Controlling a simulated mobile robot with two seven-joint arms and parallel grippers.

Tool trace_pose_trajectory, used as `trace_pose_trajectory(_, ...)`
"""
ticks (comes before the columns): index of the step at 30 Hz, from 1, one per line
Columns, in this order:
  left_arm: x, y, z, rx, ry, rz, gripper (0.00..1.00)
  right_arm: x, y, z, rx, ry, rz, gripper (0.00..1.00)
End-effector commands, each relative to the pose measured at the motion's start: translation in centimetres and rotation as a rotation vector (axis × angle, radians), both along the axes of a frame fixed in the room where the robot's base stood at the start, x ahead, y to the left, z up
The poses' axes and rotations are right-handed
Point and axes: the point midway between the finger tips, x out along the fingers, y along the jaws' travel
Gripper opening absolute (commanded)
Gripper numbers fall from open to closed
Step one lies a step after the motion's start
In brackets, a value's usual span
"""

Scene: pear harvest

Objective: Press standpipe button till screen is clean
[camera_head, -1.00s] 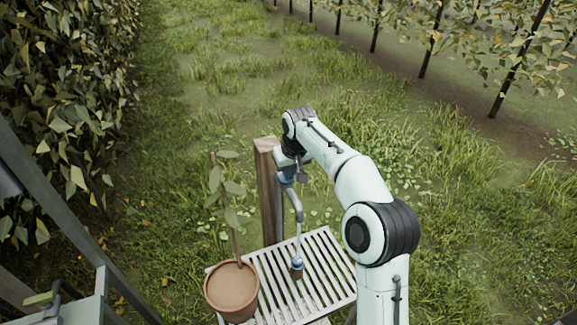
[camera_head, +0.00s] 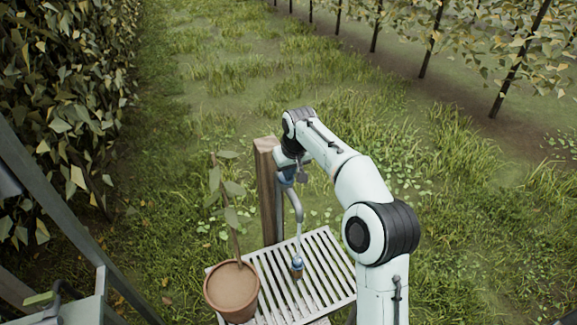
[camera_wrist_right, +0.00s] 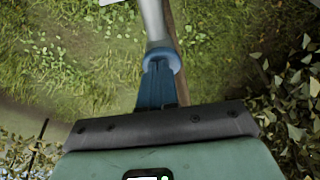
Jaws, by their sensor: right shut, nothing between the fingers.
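The standpipe (camera_head: 296,207) is a grey bent pipe beside a wooden post. A pale, thin stream seems to run from its spout onto a small screen (camera_head: 297,270). The screen is blue on top with some brown below and stands on a slatted rack (camera_head: 332,250). My right gripper (camera_head: 288,173) is at the blue top of the standpipe, pointing down. In the right wrist view its dark blue fingers (camera_wrist_right: 160,80) are shut and empty, against or just above the pipe's light blue collar (camera_wrist_right: 161,56). The button is hidden under them. My left gripper is out of view.
A potted sapling (camera_head: 231,290) stands at the rack's left edge. The wooden post (camera_head: 268,195) rises behind the rack. A leafy hedge (camera_head: 60,110) lines the left and a row of young trees stands at the back right. Grass around the rack is open.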

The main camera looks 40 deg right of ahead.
Motion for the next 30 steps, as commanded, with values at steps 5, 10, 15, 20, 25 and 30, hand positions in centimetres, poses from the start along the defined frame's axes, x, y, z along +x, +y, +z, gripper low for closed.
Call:
trace_pose_trajectory(5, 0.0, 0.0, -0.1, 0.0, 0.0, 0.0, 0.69, 0.0, 0.4, -1.1, 0.012, 0.02, 0.006, 0.0)
trace_pose_trajectory(10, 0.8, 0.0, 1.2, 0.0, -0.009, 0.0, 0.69, 0.2, 0.4, 0.4, 0.011, 0.016, 0.006, 0.0)
trace_pose_trajectory(15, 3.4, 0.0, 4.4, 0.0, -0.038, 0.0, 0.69, 0.8, 0.4, 4.6, 0.005, -0.001, 0.005, 0.0)
trace_pose_trajectory(20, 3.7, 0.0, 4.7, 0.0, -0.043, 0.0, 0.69, -0.3, 0.6, 8.0, 0.0, -0.005, 0.004, 0.0)
trace_pose_trajectory(25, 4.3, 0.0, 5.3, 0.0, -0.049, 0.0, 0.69, -1.4, 0.9, 11.3, -0.001, -0.005, 0.003, 0.0)
trace_pose_trajectory(30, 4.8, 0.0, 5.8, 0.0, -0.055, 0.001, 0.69, -2.0, 1.0, 13.3, -0.001, -0.004, 0.003, 0.0)
